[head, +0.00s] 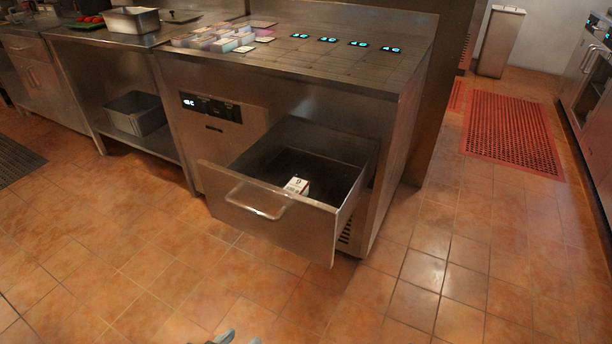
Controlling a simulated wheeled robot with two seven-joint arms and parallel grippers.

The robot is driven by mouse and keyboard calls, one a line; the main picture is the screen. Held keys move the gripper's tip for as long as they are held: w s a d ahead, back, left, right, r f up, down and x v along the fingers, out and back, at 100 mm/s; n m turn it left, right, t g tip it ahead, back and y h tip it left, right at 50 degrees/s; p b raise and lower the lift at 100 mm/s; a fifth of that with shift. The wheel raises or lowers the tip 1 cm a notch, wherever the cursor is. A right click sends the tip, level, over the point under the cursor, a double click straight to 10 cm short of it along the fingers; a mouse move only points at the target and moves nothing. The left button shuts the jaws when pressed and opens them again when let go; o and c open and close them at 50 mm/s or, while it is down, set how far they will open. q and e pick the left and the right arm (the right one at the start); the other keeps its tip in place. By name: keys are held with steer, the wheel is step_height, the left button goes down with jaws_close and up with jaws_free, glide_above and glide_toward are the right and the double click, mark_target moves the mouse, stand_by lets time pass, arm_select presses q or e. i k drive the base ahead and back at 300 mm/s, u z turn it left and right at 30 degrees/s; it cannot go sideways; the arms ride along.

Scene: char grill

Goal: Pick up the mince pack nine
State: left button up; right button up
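A small white pack (297,185) with a dark mark like a 9 on top lies in the open drawer (274,221), near its front wall; this appears to be mince pack nine. The drawer's front wall hides its lower part. Only the fingertips of my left gripper (238,339) show at the bottom edge. They are apart with nothing seen between them, well in front of and below the drawer. My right gripper is not in view.
The drawer is pulled out of a steel counter (330,73) and has a bar handle (254,204). Several packs (217,39) and lit displays (358,44) are on the counter. A steel pan (136,112) is on the lower shelf at left. The tiled floor ahead is clear.

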mark_target(296, 185)
steer(key=u, duration=0.1)
steer(key=i, duration=0.3)
steer(key=u, duration=0.15)
steer(key=k, duration=0.35)
steer(key=z, duration=2.9)
steer(key=i, duration=0.1)
steer(key=u, duration=1.9)
steer(key=i, duration=0.8)
steer(key=u, duration=0.6)
